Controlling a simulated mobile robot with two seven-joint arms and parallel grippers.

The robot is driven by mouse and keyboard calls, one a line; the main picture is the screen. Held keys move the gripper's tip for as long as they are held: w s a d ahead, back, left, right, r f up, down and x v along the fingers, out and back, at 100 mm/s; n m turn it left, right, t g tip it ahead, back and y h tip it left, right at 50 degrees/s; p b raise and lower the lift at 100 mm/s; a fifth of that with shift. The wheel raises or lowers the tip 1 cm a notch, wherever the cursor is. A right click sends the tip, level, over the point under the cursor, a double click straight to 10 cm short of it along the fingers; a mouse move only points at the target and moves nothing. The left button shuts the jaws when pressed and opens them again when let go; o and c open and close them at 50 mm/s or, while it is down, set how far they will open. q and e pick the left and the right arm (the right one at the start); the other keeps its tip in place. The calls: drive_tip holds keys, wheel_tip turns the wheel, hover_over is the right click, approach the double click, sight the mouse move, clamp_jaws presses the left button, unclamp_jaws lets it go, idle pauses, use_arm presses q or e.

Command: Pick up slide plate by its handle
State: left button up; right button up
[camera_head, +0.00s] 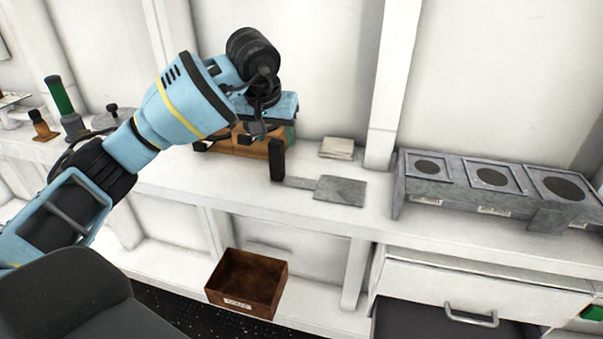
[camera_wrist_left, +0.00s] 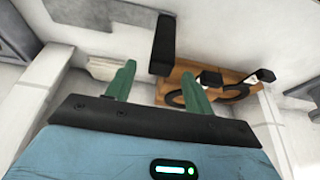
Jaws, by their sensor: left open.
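The slide plate (camera_head: 341,190) is a flat grey sheet lying on the white bench. A thin bar joins it to an upright black handle (camera_head: 277,160) at its left end. My left gripper (camera_head: 288,133) is above and behind the handle in the head view, partly hidden by its own wrist. In the left wrist view, the gripper's green fingers (camera_wrist_left: 158,80) are open and apart. The black handle (camera_wrist_left: 163,45) shows beyond them, between the fingertips in the picture, and nothing is held. Contact with the handle cannot be seen. My right gripper is not in view.
A wooden rack (camera_head: 232,147) with black-handled items stands behind and left of the handle. A small beige stack (camera_head: 337,148) lies behind the plate. A grey stand with round openings (camera_head: 490,180) is at the right. A brown open box (camera_head: 247,283) sits below the bench.

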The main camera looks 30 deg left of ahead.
sight(274, 144)
use_arm(q)
drive_tip(key=shift+f, duration=0.25)
drive_tip(key=f, duration=0.4)
drive_tip(key=shift+w+a+p, duration=0.1)
drive_tip(key=shift+w+p, duration=0.15)
drive_tip(key=shift+p, duration=0.05)
drive_tip(key=shift+w+f, duration=0.15)
drive_tip(key=shift+f, duration=0.15)
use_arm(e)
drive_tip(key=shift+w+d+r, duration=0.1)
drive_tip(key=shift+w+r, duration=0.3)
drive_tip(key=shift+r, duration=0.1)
use_arm(q)
drive_tip(key=shift+c, duration=1.2)
clamp_jaws()
drive_tip(key=shift+r, duration=0.15)
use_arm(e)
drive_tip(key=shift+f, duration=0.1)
